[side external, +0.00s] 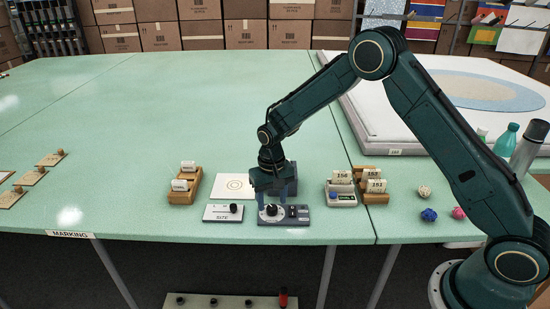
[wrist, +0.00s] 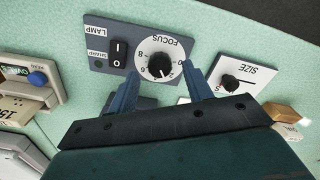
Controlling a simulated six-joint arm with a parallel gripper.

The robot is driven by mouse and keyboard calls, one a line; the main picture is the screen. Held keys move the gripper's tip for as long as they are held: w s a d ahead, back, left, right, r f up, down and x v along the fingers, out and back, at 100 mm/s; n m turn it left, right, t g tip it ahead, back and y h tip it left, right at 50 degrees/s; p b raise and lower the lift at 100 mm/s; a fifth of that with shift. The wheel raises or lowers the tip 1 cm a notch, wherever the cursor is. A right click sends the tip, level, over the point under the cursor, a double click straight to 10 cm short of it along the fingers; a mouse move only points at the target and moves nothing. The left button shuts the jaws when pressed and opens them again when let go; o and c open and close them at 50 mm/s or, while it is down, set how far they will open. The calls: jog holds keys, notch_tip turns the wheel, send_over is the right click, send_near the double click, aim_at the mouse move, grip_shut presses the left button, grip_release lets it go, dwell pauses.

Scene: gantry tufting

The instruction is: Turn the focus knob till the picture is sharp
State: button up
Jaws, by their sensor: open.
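The focus knob (wrist: 160,66) is black and sits on a white numbered dial marked FOCUS. Its grey panel (wrist: 97,35) also carries a black lamp rocker switch (wrist: 118,53) and a small dark round spot beside the word SHARP. In the side view the knob (side external: 271,210) is at the front of the table, under my gripper (side external: 271,197). In the wrist view the two blue fingers of my gripper (wrist: 161,72) are apart, one on each side of the knob. I see no contact with it.
A SIZE panel (side external: 222,213) with its own black knob lies just left of the focus panel. Behind it is a white sheet with rings (side external: 235,186). Wooden card holders (side external: 185,185) stand to the left, and numbered cards (side external: 342,178) to the right. The table's left side is mostly clear.

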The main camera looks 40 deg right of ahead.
aim_at(272, 207)
notch_tip(272, 207, up, 12)
dwell(0.5)
jog(key=shift+r, duration=0.1)
jog(key=s+d+r+n+t, duration=0.2)
jog(key=s+r+t, duration=0.1)
jog(key=s+r, duration=1.15)
jog(key=s+d+n+t, duration=0.1)
jog(key=s+t, duration=0.1)
jog(key=s, duration=1.6)
jog(key=shift+s+d+r+n+t, duration=0.2)
jog(key=shift+d+r+n+t, duration=0.1)
jog(key=shift+d+r+n, duration=0.1)
